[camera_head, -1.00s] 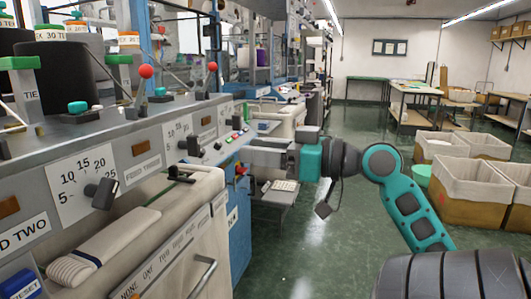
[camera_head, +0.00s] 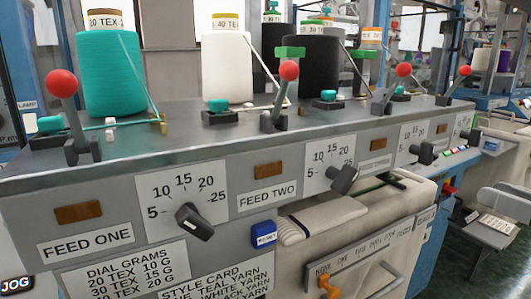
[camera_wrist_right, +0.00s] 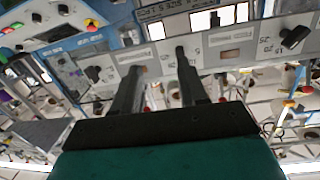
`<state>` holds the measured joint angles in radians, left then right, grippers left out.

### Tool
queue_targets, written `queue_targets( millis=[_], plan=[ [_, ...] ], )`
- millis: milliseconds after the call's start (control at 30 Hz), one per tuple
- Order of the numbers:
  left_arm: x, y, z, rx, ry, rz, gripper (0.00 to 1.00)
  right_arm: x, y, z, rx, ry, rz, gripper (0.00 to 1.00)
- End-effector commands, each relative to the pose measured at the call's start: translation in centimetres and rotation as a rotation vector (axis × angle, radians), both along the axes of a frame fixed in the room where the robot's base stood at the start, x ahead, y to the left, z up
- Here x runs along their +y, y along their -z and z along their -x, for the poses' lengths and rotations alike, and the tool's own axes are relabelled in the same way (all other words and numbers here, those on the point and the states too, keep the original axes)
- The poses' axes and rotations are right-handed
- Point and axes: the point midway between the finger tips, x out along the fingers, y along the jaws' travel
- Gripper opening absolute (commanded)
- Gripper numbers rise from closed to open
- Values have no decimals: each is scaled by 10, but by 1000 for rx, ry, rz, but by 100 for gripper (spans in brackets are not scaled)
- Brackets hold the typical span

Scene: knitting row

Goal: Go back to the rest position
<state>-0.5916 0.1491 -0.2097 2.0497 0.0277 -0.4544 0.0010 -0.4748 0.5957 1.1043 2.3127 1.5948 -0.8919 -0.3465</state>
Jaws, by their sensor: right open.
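The knitting machine lies beyond the fingers in that view. My left gripper is in neither view.
The knitting machine's grey panel (camera_head: 235,166) fills the head view, with dials and red-knobbed levers. A teal yarn cone (camera_head: 112,75) and a white yarn cone (camera_head: 228,65) stand on top.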

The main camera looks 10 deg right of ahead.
Motion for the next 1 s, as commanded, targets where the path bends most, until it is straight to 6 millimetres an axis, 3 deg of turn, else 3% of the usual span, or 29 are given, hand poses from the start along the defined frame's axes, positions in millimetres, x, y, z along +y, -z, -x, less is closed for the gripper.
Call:
queue_targets(
  millis=[167, 367, 567, 700, 900, 1000],
  plan=[
    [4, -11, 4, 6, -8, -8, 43, -12, 81, -25, 157, 125, -57, 43],
    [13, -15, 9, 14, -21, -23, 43, 9, 181, -32, 324, 211, -47, 43],
    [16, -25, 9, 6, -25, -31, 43, 68, 266, -21, 454, 211, 16, 43],
    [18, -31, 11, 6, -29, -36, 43, 128, 310, -5, 512, 160, 77, 43],
    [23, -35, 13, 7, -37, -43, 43, 216, 341, 20, 529, 47, 152, 43],
    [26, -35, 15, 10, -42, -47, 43, 244, 346, 28, 523, 4, 174, 43]
  ],
)
